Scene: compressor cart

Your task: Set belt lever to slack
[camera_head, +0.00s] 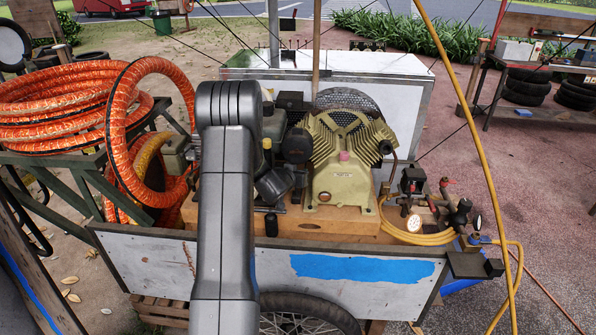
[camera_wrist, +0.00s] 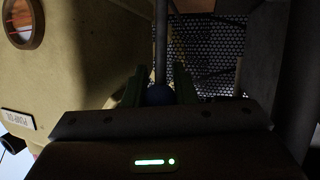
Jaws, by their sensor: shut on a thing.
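In the wrist view, my gripper (camera_wrist: 160,88) has its two fingers closed around a dark blue ball knob (camera_wrist: 159,96). A dark straight rod, the belt lever (camera_wrist: 160,45), runs from the knob up out of the picture. The pale yellow compressor pump (camera_head: 340,165) stands on the cart in the head view, and its casing also shows in the wrist view (camera_wrist: 75,70). In the head view I cannot make out the lever or my fingertips; my grey arm covers part of the area left of the pump. The lever's marked positions are not visible.
A perforated guard (camera_wrist: 210,45) lies close behind the fingers. The cart (camera_head: 270,270) has a wooden deck. Orange hoses (camera_head: 80,100) are coiled at left. Gauges and valves (camera_head: 415,190) stand at right, with a yellow hose (camera_head: 510,250).

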